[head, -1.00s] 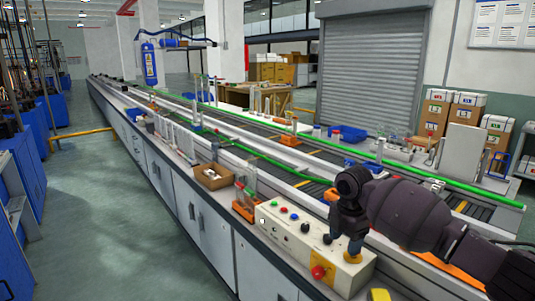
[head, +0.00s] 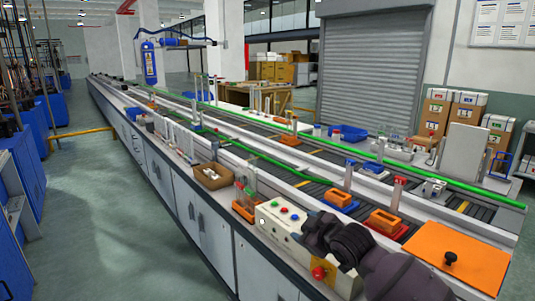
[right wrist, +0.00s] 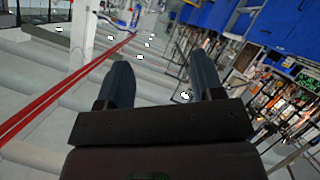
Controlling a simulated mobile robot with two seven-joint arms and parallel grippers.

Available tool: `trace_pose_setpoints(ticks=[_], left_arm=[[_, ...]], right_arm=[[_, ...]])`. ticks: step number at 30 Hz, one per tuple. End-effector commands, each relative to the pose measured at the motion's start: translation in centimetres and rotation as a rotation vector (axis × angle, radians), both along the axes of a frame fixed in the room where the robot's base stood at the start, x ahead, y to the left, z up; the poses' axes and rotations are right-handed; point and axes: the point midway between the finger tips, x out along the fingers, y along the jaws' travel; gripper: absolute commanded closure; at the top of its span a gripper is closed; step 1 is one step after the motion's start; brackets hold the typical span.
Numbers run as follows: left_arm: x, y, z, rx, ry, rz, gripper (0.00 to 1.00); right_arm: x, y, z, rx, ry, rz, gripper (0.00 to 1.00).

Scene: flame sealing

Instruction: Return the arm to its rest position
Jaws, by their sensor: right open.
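My right arm, dark purple-grey, comes in from the bottom right of the head view and lies low across the front end of the control box (head: 268,226). Its fingers are hard to make out there. In the right wrist view my right gripper (right wrist: 160,68) shows its two dark blue fingers spread apart with nothing between them. My left arm and gripper are not in view.
An orange plate with a black knob (head: 455,265) lies to the right of my arm. Orange blocks (head: 384,221) stand on the conveyor. The control box bears coloured buttons and a red knob (head: 319,273). A cardboard box (head: 212,177) stands farther along the bench.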

Motion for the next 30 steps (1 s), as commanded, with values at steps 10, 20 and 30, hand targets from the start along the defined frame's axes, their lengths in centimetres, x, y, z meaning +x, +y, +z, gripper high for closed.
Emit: trace_pose_setpoints(ticks=[10,20,30], left_arm=[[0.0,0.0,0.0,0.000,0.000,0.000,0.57],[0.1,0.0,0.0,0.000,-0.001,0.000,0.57],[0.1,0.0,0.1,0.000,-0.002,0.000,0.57]], right_arm=[[-7.9,-3.8,-6.0,0.324,-0.040,-0.156,0.39],[-16.8,-9.5,-12.4,0.430,-0.018,-0.344,0.39],[-28.9,-15.4,-20.9,0.410,0.147,-0.577,0.39]])
